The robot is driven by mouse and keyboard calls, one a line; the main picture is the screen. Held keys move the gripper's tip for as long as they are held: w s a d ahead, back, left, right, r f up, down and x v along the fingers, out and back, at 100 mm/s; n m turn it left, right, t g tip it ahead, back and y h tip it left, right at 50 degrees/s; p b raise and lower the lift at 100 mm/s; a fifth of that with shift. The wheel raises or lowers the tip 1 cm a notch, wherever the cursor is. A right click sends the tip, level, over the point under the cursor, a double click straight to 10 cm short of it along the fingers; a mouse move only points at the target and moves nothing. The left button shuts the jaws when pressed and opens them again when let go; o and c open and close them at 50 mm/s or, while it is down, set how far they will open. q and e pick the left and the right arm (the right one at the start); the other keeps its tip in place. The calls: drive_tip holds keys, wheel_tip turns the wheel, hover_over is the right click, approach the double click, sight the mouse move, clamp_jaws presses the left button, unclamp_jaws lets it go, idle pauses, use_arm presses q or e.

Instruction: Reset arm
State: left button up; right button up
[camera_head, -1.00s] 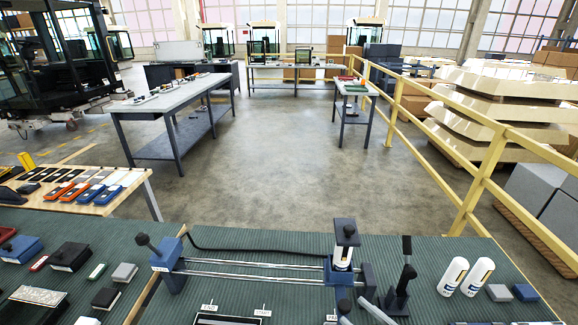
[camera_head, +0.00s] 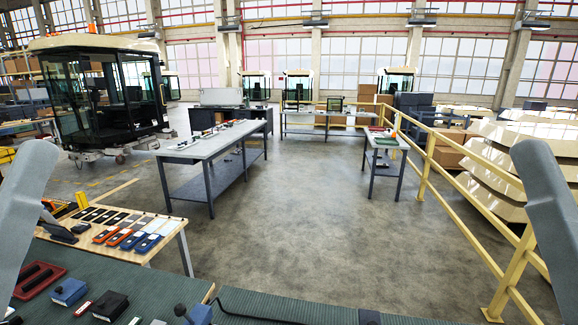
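The grey link of my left arm (camera_head: 22,205) rises at the left edge of the head view. The grey link of my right arm (camera_head: 550,215) stands upright at the right edge. Neither gripper is in view, so their fingers and anything in them are hidden. The green ribbed bench top (camera_head: 270,305) runs along the bottom edge, and only its far strip shows.
Blue and dark boxes (camera_head: 69,291) and a red tray (camera_head: 40,280) lie at bottom left. A wooden table (camera_head: 165,225) holds rows of coloured devices. A yellow railing (camera_head: 470,205) runs along the right. A dark cab (camera_head: 95,95) stands back left. The middle floor is clear.

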wheel_tip(320, 180, up, 21)
drive_tip(key=p, duration=1.7)
drive_tip(key=shift+r, duration=0.1)
